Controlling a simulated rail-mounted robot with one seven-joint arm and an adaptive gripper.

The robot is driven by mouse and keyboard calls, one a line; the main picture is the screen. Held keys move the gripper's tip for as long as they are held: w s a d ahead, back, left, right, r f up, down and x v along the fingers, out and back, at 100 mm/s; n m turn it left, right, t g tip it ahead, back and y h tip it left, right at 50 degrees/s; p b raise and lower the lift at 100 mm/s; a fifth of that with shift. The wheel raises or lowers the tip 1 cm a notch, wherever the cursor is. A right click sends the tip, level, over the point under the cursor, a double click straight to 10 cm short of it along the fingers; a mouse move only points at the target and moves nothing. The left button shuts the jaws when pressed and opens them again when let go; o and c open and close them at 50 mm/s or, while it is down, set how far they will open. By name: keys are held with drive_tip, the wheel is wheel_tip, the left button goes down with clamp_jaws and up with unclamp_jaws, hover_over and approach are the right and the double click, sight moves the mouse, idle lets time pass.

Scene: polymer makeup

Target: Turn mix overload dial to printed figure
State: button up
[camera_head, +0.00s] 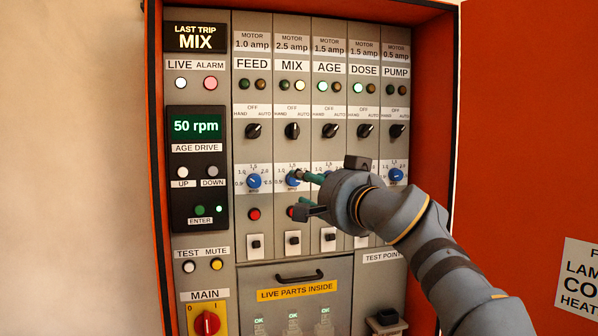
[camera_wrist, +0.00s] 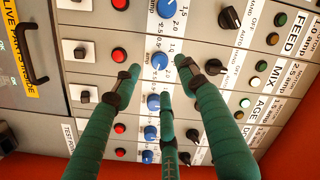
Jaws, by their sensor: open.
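The blue mix overload dial (camera_head: 293,178) sits in the MIX column, its scale partly covered by my gripper in the head view. The plate above MIX (camera_head: 292,44) reads 2.5 amp. In the wrist view the mix dial (camera_wrist: 159,62) lies between the tips of my green fingers, with scale figures beside it; its pointer is too small to read. My gripper (camera_head: 303,192) is open in front of the panel, and its fingers also show in the wrist view (camera_wrist: 158,76). I cannot tell whether any fingertip touches the dial or panel.
The FEED dial (camera_head: 253,181) is left of it and the PUMP dial (camera_head: 396,175) at the right. The mix selector knob (camera_head: 292,130) is above, a red button (camera_head: 291,212) below. The orange cabinet door (camera_head: 530,120) stands open at the right.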

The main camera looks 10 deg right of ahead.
sight(296, 181)
drive_tip(key=p+x, duration=0.1)
drive_tip(key=x, duration=0.4)
drive_tip(key=shift+w+p, duration=0.25)
drive_tip(key=shift+p, duration=0.1)
drive_tip(key=c, duration=0.3)
drive_tip(key=c, duration=0.8)
clamp_jaws()
